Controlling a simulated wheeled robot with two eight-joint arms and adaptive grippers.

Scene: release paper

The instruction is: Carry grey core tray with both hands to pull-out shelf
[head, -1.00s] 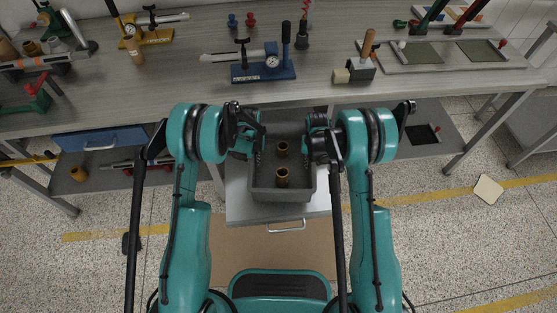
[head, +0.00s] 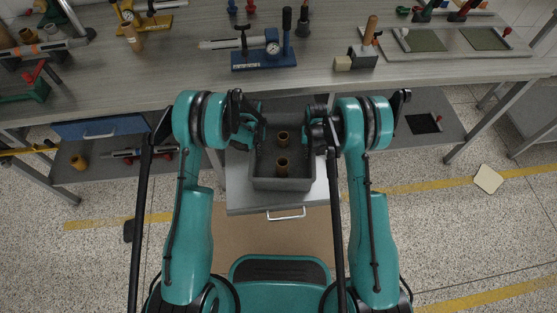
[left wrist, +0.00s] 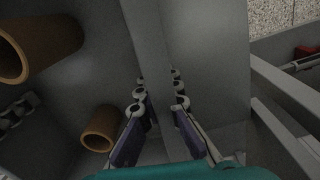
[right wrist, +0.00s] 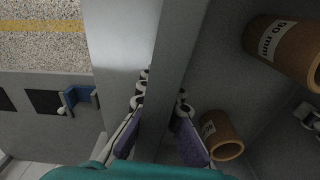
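The grey core tray (head: 283,184) is an open box with two brown cores in it, a rear core (head: 283,138) and a front core (head: 282,166). It is over the pale pull-out shelf (head: 250,204), back from its front handle. Whether it rests on the shelf or hangs just above is unclear. My left gripper (left wrist: 158,100) has its fingers on both sides of the left tray wall, shut on it. My right gripper (right wrist: 163,105) likewise clasps the right wall. In the head view, the fingertips are partly hidden by my wrists.
The workbench (head: 180,75) lies above and behind the shelf, bearing a blue-based gauge fixture (head: 264,60) and a wooden-handled tool (head: 362,50). A blue drawer (head: 98,128) is under it at left. A lower grey ledge (head: 430,140) is at right.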

